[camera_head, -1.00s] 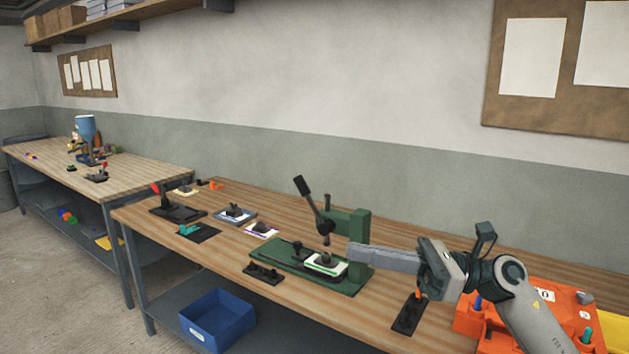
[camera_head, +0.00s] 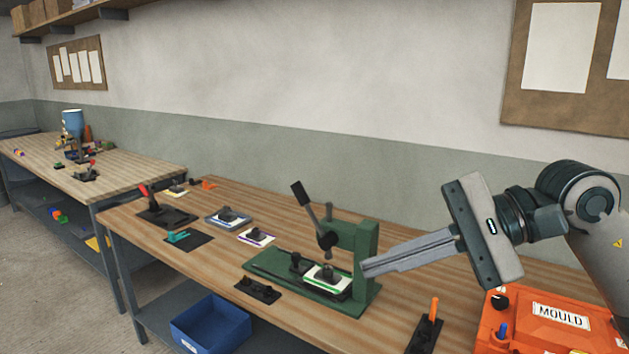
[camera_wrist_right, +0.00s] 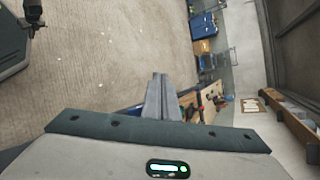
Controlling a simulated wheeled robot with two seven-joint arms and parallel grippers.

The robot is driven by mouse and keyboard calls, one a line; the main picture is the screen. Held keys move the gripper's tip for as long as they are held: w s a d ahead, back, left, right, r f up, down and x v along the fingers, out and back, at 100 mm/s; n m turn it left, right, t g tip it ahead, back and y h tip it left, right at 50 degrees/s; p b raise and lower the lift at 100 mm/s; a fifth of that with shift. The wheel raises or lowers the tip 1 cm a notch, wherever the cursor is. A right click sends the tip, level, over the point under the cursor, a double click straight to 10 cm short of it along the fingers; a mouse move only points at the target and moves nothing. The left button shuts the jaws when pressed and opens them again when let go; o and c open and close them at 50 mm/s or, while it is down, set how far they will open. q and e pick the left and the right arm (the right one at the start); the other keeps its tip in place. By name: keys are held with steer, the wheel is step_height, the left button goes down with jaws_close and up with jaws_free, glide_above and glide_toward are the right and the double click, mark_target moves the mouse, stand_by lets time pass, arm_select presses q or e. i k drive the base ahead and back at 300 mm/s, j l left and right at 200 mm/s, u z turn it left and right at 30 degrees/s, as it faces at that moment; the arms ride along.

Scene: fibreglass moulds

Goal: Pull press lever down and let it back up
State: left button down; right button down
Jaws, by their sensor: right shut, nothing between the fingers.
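The green press (camera_head: 366,246) stands on the near workbench. Its lever (camera_head: 304,200) has a dark handle and tilts up and to the left from a round pivot. A mould piece with a dark knob (camera_head: 326,274) sits on the press base (camera_head: 268,265). My right gripper (camera_head: 366,269) is shut and empty. In the head view its fingertips appear just right of the mould piece, overlapping the lower press column; I cannot tell whether they touch. In the right wrist view the shut fingers (camera_wrist_right: 157,98) point away from the camera. My left gripper is not in view.
An orange box marked MOULD (camera_head: 560,318) is at the lower right. A dark holder with an orange-handled tool (camera_head: 426,332) stands left of it. Several mould pieces and a red-handled clamp (camera_head: 165,212) lie left of the press. A blue bin (camera_head: 210,325) sits on the lower shelf.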

mark_target(328, 241)
steer(key=i, duration=1.5)
